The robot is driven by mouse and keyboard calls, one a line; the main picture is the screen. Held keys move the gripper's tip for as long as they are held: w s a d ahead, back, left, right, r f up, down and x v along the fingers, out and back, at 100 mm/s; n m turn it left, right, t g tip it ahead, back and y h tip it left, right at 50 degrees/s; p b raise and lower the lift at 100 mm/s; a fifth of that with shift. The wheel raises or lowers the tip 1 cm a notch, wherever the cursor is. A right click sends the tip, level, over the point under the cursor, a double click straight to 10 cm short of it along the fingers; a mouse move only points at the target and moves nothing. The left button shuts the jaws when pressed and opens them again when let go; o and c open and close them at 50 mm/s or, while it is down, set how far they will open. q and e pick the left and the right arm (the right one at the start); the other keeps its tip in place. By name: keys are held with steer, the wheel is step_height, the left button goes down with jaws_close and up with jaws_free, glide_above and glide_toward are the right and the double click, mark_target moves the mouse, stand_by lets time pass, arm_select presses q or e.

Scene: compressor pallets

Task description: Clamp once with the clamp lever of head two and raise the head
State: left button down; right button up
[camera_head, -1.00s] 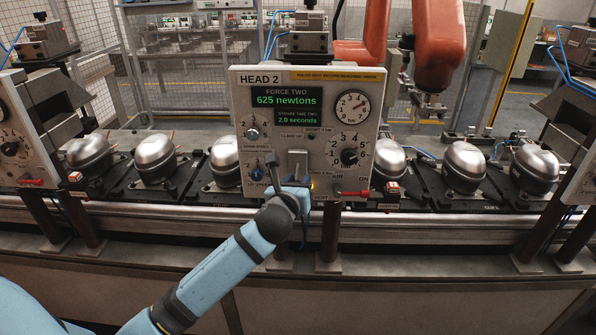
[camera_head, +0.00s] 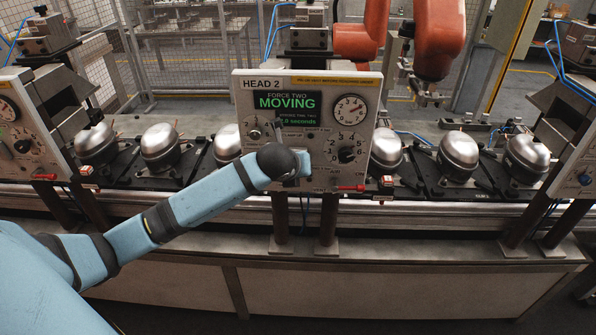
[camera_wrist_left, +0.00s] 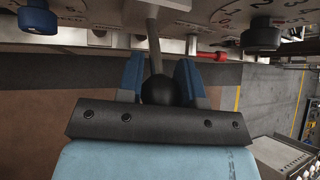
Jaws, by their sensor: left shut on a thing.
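The head two panel (camera_head: 328,122) stands in the middle of the head view, and its green display (camera_head: 287,102) reads "MOVING". In the left wrist view the clamp lever shows as a metal rod (camera_wrist_left: 154,42) ending in a black ball knob (camera_wrist_left: 160,90). My left gripper (camera_wrist_left: 158,68) is shut on the knob, with a blue finger on each side. In the head view my left wrist covers the lower middle of the panel and hides most of the grip. My right gripper is not in view.
Dome-shaped metal compressors (camera_head: 161,147) sit on dark pallets along the conveyor to both sides. Another head panel (camera_head: 20,135) is at left, and part of one is at right. Below the lever, a red handle (camera_wrist_left: 212,56) sticks out. An orange robot arm (camera_head: 438,40) is behind.

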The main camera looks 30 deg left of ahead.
arm_select(q)
steer(key=shift+r+g, duration=0.2)
steer(key=shift+g, duration=0.1)
stand_by(0.4)
steer(key=c, duration=0.8)
jaws_free()
steer(key=b+v, duration=0.1)
steer(key=v, duration=1.2)
steer(key=shift+s+a+r+b, duration=0.15)
steer(key=shift+s+r+b, duration=0.05)
steer(key=shift+r+b, duration=0.2)
steer(key=shift+f, duration=0.1)
